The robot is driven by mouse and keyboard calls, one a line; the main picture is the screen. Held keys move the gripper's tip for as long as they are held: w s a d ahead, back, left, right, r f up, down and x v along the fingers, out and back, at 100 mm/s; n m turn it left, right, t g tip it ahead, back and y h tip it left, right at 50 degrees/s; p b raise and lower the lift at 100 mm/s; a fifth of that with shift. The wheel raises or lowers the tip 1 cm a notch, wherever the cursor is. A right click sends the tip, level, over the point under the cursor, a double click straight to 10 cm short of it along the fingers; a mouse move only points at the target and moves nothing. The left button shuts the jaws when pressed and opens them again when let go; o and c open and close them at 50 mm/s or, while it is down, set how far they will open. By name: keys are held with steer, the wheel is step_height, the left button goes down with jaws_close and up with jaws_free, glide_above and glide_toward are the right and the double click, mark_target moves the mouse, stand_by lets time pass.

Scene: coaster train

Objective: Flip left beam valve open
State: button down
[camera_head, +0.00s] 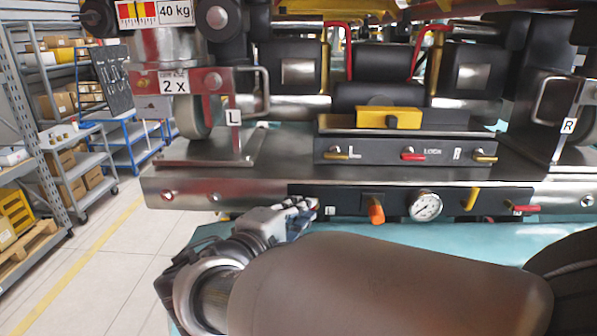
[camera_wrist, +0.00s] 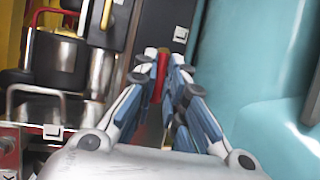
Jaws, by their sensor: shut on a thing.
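The left beam valve has a red handle (camera_wrist: 161,72), seen in the wrist view between the tips of my gripper (camera_wrist: 165,66). My gripper is shut on this handle. In the head view my gripper (camera_head: 308,206) is at the left end of the dark lower panel (camera_head: 345,199), beside a small white label (camera_head: 330,210). Only a bit of red shows at its tips there; my fingers hide most of the handle and the valve body. The right beam valve (camera_head: 525,208), also with a red handle, lies roughly level along the panel's right end.
An orange knob (camera_head: 376,212), a round gauge (camera_head: 426,206) and an upright yellow lever (camera_head: 471,198) sit right of my gripper. A teal surface (camera_wrist: 270,60) lies close beside my fingers.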

steer(key=c, duration=1.9)
jaws_free()
steer(key=shift+w, duration=0.1)
steer(key=shift+c, duration=0.2)
steer(key=v, duration=0.7)
steer(key=shift+s+a, duration=0.1)
steer(key=shift+s, duration=0.2)
